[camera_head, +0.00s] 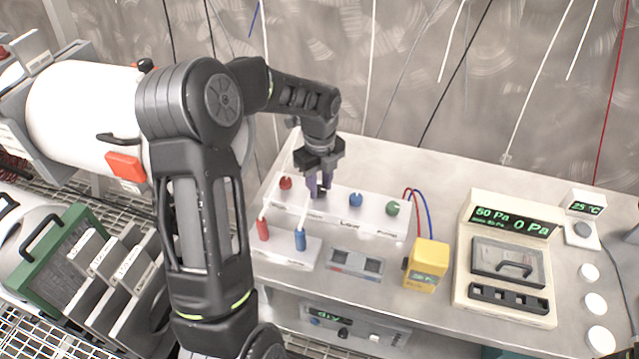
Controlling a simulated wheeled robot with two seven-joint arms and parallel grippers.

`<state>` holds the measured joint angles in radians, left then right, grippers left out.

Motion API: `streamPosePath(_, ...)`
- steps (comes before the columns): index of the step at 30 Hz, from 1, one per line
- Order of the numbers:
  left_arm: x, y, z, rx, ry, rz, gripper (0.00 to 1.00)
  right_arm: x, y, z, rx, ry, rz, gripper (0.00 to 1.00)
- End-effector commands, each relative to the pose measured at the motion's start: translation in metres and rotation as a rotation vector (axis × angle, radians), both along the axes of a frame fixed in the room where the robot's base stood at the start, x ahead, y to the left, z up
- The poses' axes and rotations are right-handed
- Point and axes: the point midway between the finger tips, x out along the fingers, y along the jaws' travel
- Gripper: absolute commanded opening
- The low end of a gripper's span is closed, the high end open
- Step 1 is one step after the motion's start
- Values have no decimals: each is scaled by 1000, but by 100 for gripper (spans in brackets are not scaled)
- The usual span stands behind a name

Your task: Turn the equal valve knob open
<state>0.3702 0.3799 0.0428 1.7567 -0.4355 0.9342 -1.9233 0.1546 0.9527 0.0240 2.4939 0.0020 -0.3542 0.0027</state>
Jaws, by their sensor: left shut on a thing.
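A white valve panel (335,209) stands on the bench with a row of knobs. From left to right show a red knob (285,183), a knob mostly hidden at my left gripper, a blue knob (355,200) and a green knob (392,208). My left gripper (319,190) points down and is shut on the second knob from the left. The fingers cover most of that knob, so its turn angle cannot be told. The small labels under the knobs are hard to read, so I cannot confirm which says equal. My right gripper is not in view.
In front of the panel are a red and a blue plug (300,240), a grey socket block (355,264) and a yellow meter (427,265). A white cylinder (80,115) is at left.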

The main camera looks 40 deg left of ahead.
Motion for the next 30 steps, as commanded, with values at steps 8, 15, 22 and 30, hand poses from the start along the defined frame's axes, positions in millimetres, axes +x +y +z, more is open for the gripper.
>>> streamPosePath(8, 1, 0, 0, 1, -1, -2, 34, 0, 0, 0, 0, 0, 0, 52)
streamPosePath(15, 0, 0, 0, 0, -1, 0, 52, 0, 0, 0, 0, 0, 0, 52)
streamPosePath(22, 0, 0, 1, 0, 0, 1, 52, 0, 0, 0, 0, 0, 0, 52)
streamPosePath(30, 1, 0, 25, 1, -4, 2, 52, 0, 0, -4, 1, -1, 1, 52)
